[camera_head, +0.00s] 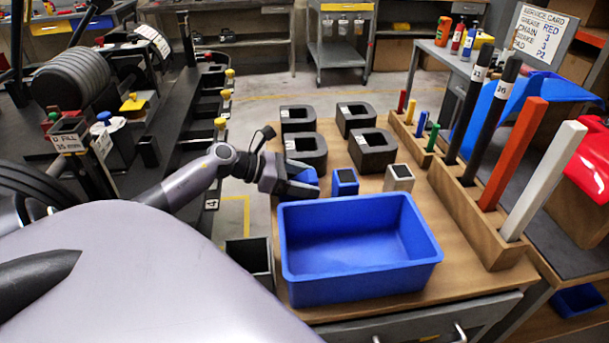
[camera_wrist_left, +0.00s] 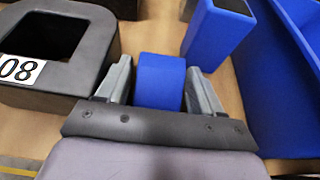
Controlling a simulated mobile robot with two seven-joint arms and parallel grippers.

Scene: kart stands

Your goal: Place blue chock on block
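The blue chock (camera_head: 307,176) is at the left edge of the wooden bench top. My left gripper (camera_head: 293,187) reaches it from the left and partly hides it. In the left wrist view the chock (camera_wrist_left: 160,82) lies between the two fingers (camera_wrist_left: 160,88), one on each side. I cannot tell whether the fingers press on it or whether it rests on the bench. A blue block (camera_head: 344,182) with a dark top stands just right of it; it also shows in the left wrist view (camera_wrist_left: 213,35). A beige block (camera_head: 398,179) with a dark top stands further right. My right gripper is not in view.
A blue bin (camera_head: 345,285) is close in front of the blocks. Several black hollow stands (camera_head: 305,150) are behind; one marked 08 (camera_wrist_left: 90,55) is close left of my gripper. A wooden rack (camera_head: 470,215) with upright bars lines the right side.

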